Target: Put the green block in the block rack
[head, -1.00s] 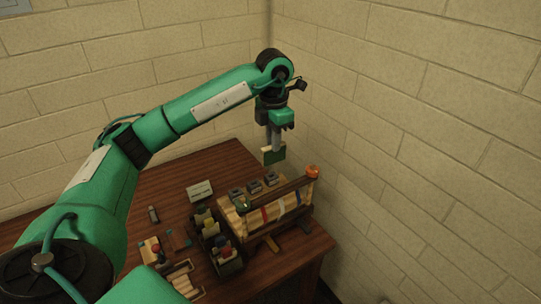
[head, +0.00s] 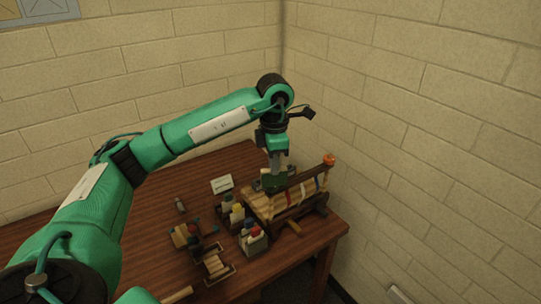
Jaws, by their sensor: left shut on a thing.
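My left gripper (head: 275,168) is shut on the green block (head: 271,181), which hangs below its fingers. The row of small grey holders there, perhaps the block rack, is now mostly hidden behind the gripper and block. I cannot tell whether the block touches a holder or is in one. My right gripper is not in view.
Holders with coloured-topped bottles (head: 253,241) stand left of the wooden stand. A white card (head: 222,184) stands behind them. The stand has an orange knob (head: 329,159) near the right wall.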

